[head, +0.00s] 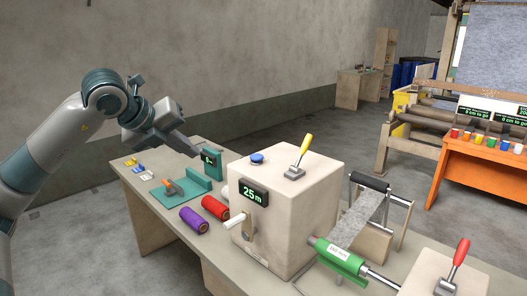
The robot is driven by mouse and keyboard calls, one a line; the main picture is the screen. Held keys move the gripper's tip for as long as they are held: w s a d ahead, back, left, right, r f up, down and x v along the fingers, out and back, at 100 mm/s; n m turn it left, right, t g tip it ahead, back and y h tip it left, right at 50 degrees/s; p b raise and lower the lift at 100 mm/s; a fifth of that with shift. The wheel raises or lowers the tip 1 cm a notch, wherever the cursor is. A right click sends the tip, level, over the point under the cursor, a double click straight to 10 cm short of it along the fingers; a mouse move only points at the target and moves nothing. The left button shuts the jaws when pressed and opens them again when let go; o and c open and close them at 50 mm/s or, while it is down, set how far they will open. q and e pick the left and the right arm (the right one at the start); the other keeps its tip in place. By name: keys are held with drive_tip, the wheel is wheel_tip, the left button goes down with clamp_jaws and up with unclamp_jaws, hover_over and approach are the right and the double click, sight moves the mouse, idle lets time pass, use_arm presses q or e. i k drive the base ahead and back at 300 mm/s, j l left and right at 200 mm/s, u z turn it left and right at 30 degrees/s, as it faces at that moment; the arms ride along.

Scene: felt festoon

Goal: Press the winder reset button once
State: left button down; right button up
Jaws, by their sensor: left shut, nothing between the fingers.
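A cream box-shaped machine (285,215) stands on the workbench, with a small display (253,197) that reads 25 m. A round blue button (257,158) sits on its top, left of a yellow-handled lever (303,155). No label on the button can be read. My left gripper (196,152) comes in from the left, shut and empty. In the picture it lies left of the blue button and close to a small teal stand with a display (209,160); I cannot tell if they touch. My right gripper is not in view.
Red (215,208) and purple (194,220) rolls lie left of the machine on the workbench (226,258). A green roller (340,256) and a red-handled lever (461,252) are to its right. An orange table (470,170) stands behind at right.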

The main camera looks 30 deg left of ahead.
sight(256, 157)
drive_tip(key=i+l, duration=0.1)
drive_tip(key=i, duration=0.8)
